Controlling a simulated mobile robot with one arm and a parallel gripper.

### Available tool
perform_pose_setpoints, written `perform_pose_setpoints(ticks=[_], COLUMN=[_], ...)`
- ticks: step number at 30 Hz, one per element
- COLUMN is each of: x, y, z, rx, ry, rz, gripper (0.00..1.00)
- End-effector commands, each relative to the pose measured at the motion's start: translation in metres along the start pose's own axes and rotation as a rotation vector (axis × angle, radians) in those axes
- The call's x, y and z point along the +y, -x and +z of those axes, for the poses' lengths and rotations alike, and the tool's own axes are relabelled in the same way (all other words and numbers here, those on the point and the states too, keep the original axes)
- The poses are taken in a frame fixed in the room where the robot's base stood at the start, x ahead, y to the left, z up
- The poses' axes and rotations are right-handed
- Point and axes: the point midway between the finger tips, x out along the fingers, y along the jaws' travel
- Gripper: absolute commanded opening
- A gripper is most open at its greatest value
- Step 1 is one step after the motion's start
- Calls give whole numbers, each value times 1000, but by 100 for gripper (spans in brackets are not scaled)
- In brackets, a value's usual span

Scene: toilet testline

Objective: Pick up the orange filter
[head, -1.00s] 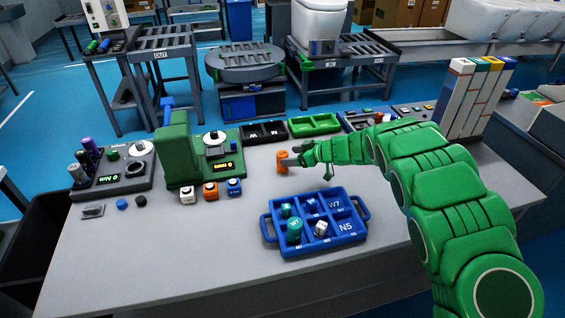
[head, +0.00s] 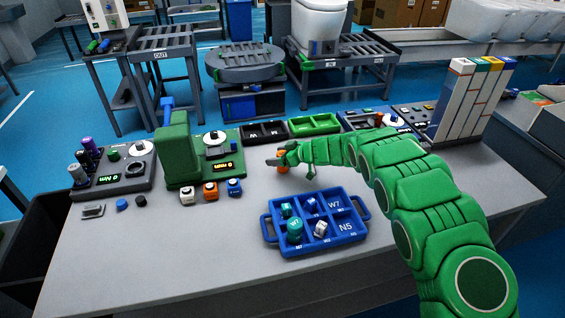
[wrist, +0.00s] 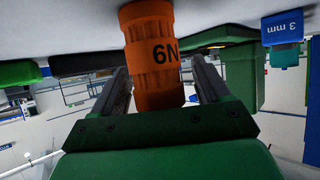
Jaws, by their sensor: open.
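The orange filter (head: 284,169) stands on the grey table, mostly hidden by my gripper in the head view. In the wrist view the orange filter (wrist: 153,55), marked "6N", is between my two fingers, and the picture is upside down. My gripper (head: 277,162) is low over the table at the filter. In the wrist view my gripper (wrist: 160,85) is open, with a finger on each side of the filter. A narrow gap shows by the fingers; I cannot tell whether either touches it.
A blue divided tray (head: 268,236) with several small parts sits in front of my gripper. A green press station (head: 176,150) stands to the left, with small white, orange and blue cubes before it. Black (head: 264,133) and green (head: 314,124) bins lie behind.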

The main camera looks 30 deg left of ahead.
Motion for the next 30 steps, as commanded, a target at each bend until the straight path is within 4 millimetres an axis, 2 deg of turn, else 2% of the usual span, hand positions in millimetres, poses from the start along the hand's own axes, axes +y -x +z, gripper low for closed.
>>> perform_pose_setpoints(ticks=[4, 15, 24, 30], x=[0, 0, 0, 0], y=[0, 0, 1, 9], z=[0, 1, -1, -15], rx=[-1, -1, -1, -2], ry=[-1, -2, -1, 0], rz=[0, 1, 1, 1], gripper=[76, 19, 18, 18])
